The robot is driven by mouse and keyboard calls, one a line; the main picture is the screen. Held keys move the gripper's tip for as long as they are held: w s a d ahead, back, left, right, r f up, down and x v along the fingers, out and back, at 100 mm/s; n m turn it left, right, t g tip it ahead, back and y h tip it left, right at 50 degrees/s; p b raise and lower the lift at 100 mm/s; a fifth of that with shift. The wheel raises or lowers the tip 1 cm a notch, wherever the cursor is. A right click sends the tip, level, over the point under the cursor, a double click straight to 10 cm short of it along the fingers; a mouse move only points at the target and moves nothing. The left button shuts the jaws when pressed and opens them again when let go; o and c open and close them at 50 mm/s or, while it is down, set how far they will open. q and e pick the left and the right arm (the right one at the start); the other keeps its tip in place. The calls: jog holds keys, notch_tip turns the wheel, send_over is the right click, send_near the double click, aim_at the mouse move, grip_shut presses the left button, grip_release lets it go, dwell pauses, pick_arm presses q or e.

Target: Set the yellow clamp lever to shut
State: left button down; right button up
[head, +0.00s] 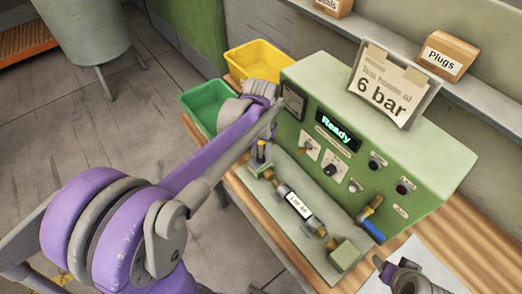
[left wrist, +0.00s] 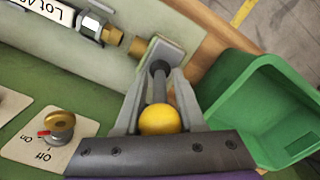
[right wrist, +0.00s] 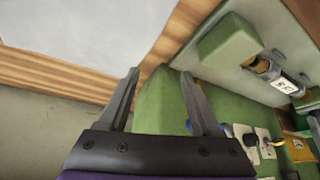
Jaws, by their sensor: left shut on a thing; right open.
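The yellow clamp lever has a round yellow knob (left wrist: 160,119) on a dark grey shaft. The shaft runs to a pale block at the end of the fixture in the left wrist view. My left gripper (left wrist: 160,80) is shut on the lever, with one finger on each side of the shaft and the knob close to the palm. In the head view my left forearm passes just above that end of the fixture and hides part of the hand. My right gripper (right wrist: 157,72) is open and empty, with a green surface beyond its fingers.
The green test bench (head: 420,190) shows "Ready" on its display (head: 336,133). A labelled cylinder (head: 300,205) lies in the fixture. A blue-handled valve (head: 371,230) sticks out at the right. Green (head: 202,108) and yellow (head: 258,60) bins stand behind my left arm.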

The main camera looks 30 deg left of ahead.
dwell(0.3)
pick_arm(q)
jog(key=t, duration=0.1)
jog(key=s+t+h, duration=0.1)
jog(key=t, duration=0.1)
jog(key=shift+s+a+f, duration=0.1)
jog(key=shift+s+a, duration=0.05)
jog(key=shift+a, duration=0.15)
jog(key=shift+s+a+f+t+h+b, duration=0.1)
jog(key=shift+s+t+h+b, duration=0.15)
jog(key=shift+t, duration=0.4)
jog(key=shift+s+a+f+t+h+b, duration=0.1)
jog(key=shift+f+t+h+b, duration=0.2)
jog(key=shift+t, duration=0.4)
jog(key=shift+s+r+t+h+b, duration=0.1)
jog(key=shift+s+t+h+b, duration=0.2)
jog(key=shift+t, duration=0.35)
pick_arm(e)
jog(key=shift+s+f, duration=0.2)
jog(key=shift+f, duration=0.3)
jog(key=shift+s+f, duration=0.2)
jog(key=shift+f, duration=0.25)
pick_arm(q)
jog(key=c, duration=0.6)
grip_release()
